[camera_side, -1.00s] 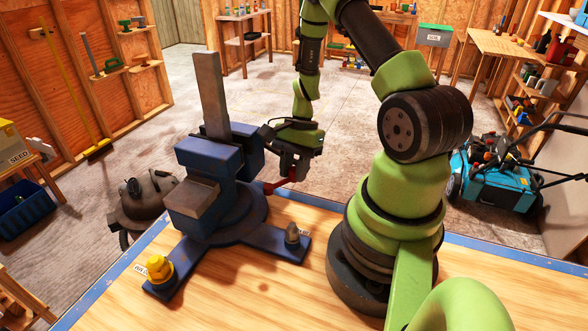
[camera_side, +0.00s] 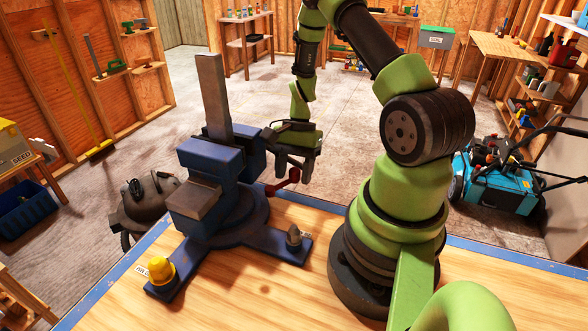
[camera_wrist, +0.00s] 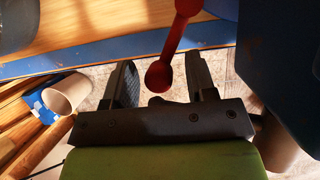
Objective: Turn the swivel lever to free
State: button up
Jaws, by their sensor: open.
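The swivel lever is a red bar with a ball end, sticking out from the base of the blue vise (camera_side: 215,170). In the side view the red lever (camera_side: 284,183) shows just below my gripper (camera_side: 295,170). In the wrist view the red lever (camera_wrist: 170,48) comes down from the top and its ball lies between the two dark fingers of my gripper (camera_wrist: 160,82). The fingers are apart on either side of the ball, and I see no clear contact. The vise holds an upright grey bar (camera_side: 213,95). The markings for the lever's positions cannot be read.
The vise stands on a wooden bench (camera_side: 290,290) with a blue edge. In the wrist view the vise's blue side (camera_wrist: 285,70) is close on the right.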

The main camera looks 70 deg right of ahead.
jog(key=v, duration=1)
jog(key=a+r+n+t+h, duration=0.3)
jog(key=a+r+n, duration=0.4)
jog(key=a+r, duration=0.6)
jog(key=s+a+r+n+t, duration=0.4)
jog(key=s+a+r+n, duration=0.2)
jog(key=s+a+n, duration=0.1)
jog(key=shift+s+a+t, duration=0.15)
jog(key=shift+a+t, duration=0.1)
jog(key=shift+t, duration=0.05)
